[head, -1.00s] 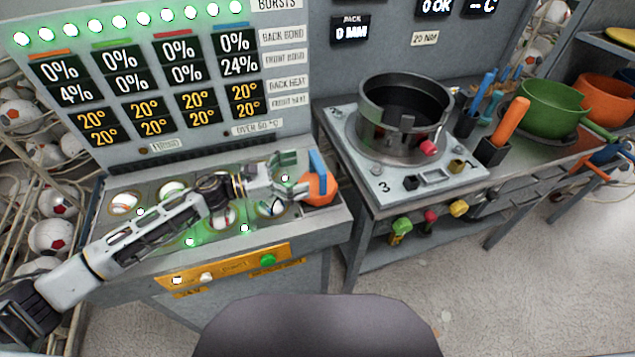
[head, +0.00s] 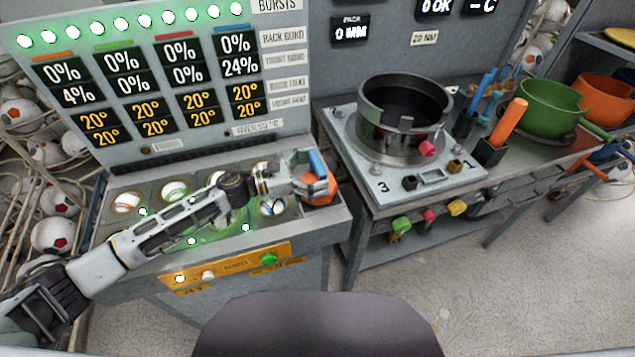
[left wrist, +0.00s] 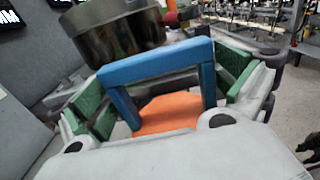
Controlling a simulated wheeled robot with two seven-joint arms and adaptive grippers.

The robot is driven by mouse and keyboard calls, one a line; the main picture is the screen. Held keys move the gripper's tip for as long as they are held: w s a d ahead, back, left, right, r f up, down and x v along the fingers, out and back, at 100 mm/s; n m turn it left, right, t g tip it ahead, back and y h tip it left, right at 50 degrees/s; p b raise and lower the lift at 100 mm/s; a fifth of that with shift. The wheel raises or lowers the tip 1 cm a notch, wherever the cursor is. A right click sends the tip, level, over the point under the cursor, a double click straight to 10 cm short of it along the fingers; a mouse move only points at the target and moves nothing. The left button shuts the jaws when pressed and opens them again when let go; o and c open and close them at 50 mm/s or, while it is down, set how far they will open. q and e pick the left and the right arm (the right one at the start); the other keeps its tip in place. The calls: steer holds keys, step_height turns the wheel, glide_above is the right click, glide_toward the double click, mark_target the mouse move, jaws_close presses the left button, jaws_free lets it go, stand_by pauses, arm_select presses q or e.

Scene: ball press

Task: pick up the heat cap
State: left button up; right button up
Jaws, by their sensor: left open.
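The heat cap is an orange dome (head: 318,190) with a blue handle (head: 317,163), on the right end of the ball bench. In the left wrist view its blue handle (left wrist: 158,66) stands up as an arch over the orange top (left wrist: 168,113). My left gripper (head: 312,172) is at the cap, with its fingers around the handle. In the left wrist view the green finger pads of my left gripper (left wrist: 165,95) are apart, one on each side of the handle. A gap shows at the left pad; contact on the right is unclear. My right gripper is not in view.
Several balls sit in wells (head: 174,190) of the bench under my left arm. A panel with displays (head: 150,90) stands behind. A round metal drum (head: 405,115) stands on the table to the right, beside an orange-handled tool (head: 510,122) and a green bowl (head: 553,105).

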arm_select(q)
steer(key=shift+r, duration=0.1)
steer(key=c, duration=1.9)
steer(key=shift+o, duration=0.2)
steer(key=shift+r, duration=0.15)
steer(key=shift+r, duration=4.9)
